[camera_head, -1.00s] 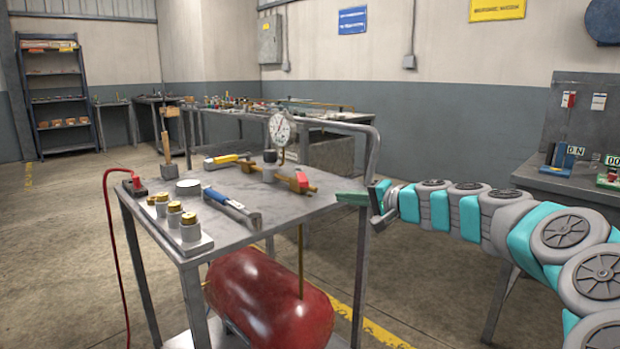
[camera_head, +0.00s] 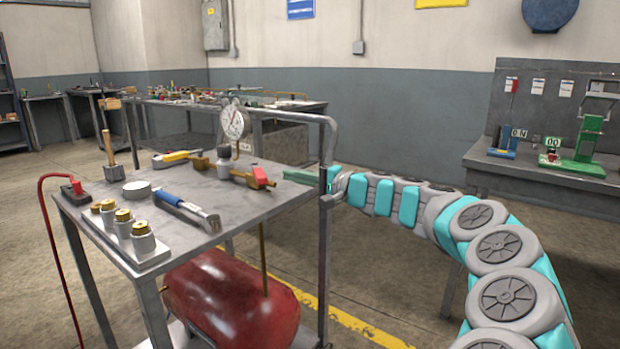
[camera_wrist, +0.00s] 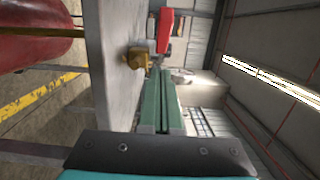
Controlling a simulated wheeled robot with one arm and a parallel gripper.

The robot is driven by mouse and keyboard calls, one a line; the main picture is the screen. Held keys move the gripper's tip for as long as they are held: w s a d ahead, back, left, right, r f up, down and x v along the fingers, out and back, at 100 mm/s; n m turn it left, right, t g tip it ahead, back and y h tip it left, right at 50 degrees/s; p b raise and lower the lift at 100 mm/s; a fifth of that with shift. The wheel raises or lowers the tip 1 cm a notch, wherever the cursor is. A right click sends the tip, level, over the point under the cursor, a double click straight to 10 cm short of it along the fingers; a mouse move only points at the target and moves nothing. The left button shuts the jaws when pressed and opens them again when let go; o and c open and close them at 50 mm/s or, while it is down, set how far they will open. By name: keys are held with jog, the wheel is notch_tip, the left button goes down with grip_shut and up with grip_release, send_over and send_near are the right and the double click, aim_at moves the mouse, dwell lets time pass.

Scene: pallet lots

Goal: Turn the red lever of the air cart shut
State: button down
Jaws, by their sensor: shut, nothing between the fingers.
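The air cart has a grey metal top (camera_head: 228,202) and a red tank (camera_head: 228,300) below it. The red lever (camera_head: 261,174) sits on a brass valve (camera_head: 243,179) near the right end of the top, beside a round dial gauge (camera_head: 233,122). In the wrist view the red lever (camera_wrist: 166,28) is ahead of the fingertips, near the brass fitting (camera_wrist: 138,58). My gripper (camera_head: 288,173) has green fingers closed together and empty. It reaches in from the right past the cart's handle frame, just right of the lever. The wrist view shows the fingers (camera_wrist: 160,74) side by side.
A bent handle rail (camera_head: 328,150) stands at the cart's right end beside my gripper. A blue-handled tool (camera_head: 182,208), brass-topped cylinders (camera_head: 123,222) and a yellow tool (camera_head: 176,157) lie on the top. A workbench (camera_head: 540,175) stands at right.

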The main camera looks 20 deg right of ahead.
aim_at(258, 174)
jog(key=shift+w+a, duration=0.1)
jog(key=shift+a, duration=2)
